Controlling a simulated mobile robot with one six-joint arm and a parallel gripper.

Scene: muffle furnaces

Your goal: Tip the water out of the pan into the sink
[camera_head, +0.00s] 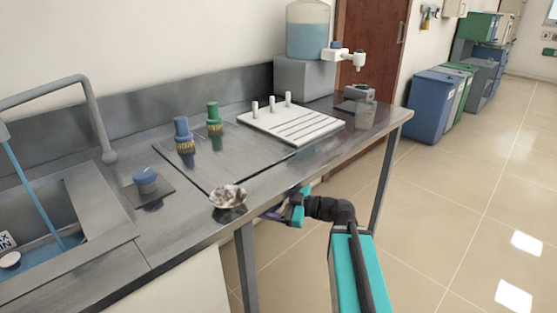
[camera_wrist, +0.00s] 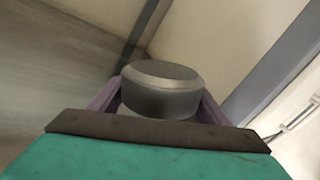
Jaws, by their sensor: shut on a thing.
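A small, pale, shiny dish (camera_head: 228,194), seemingly the pan, shows at the front edge of the bench, with a dark patch below it. I cannot tell whether it rests on the bench or is held just above it. My gripper (camera_head: 266,213) is just right of it at the bench edge, pointing left. In the wrist view its purple fingers are shut on a dark grey round piece (camera_wrist: 162,90). I cannot tell whether this piece belongs to the pan. The sink (camera_head: 108,215) is at the far left, with a thin blue rod or stream (camera_head: 35,190) slanting into it.
A grey tap (camera_head: 95,105) arches over the sink. A blue-knobbed fitting (camera_head: 145,182) stands between sink and dish. Blue (camera_head: 183,140) and green (camera_head: 214,122) valves stand behind. A white ribbed board (camera_head: 292,125) and water jug (camera_head: 308,30) are farther right. The floor at right is clear.

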